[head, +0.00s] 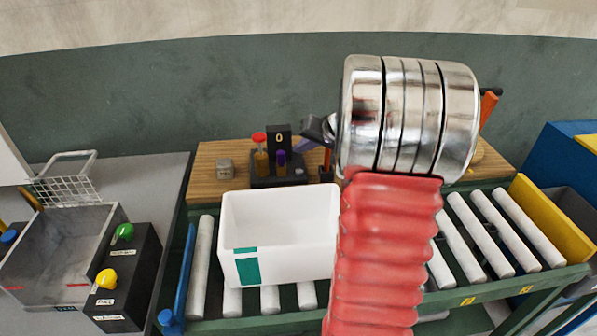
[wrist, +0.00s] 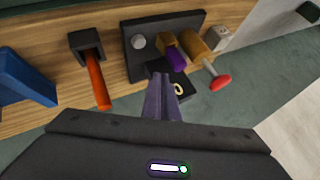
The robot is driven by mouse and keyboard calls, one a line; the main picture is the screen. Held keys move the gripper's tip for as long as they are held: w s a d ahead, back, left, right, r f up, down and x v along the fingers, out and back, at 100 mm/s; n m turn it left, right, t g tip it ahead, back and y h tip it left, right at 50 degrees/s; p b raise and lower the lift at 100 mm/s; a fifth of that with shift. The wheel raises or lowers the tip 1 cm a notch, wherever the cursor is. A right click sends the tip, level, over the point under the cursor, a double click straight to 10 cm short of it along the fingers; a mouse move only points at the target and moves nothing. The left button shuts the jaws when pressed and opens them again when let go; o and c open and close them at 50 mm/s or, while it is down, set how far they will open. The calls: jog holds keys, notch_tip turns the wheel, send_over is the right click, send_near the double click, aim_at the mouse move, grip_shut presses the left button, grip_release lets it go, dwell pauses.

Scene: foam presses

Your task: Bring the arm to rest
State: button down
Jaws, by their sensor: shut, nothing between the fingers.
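My gripper (head: 312,128) shows only in part in the head view, as a dark shape at the left of my silver wrist housing. My red ribbed arm rises in front of the conveyor and hides part of it. In the wrist view my gripper (wrist: 162,80) has its two fingers together, with nothing between them. The fingers point toward a black holder (wrist: 140,65) on the wooden shelf, overlapping it in the picture. I cannot tell whether they touch it.
A white bin (head: 280,250) stands on the roller conveyor, just left of my arm. The wooden shelf (head: 215,190) behind carries the black holder with red-capped and purple-capped vials and a grey block (head: 225,167). A button box (head: 125,285) stands left; a yellow panel (head: 550,220) stands right.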

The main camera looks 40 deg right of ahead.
dwell(0.4)
jog(key=s+a+r+n+g+y, duration=0.1)
jog(key=s+a+r+n, duration=0.15)
jog(key=a, duration=1.05)
jog(key=s+a+r+n+g+y, duration=0.1)
jog(key=s+a+r+n, duration=0.2)
jog(key=a, duration=0.9)
jog(key=s+a+n+g+h, duration=0.1)
jog(key=s+a+n+h, duration=0.1)
jog(key=s+a, duration=1)
jog(key=s+n, duration=0.1)
jog(key=s, duration=0.4)
jog(key=shift+s+a+g, duration=0.2)
jog(key=shift+s+g, duration=0.1)
jog(key=shift+s, duration=0.05)
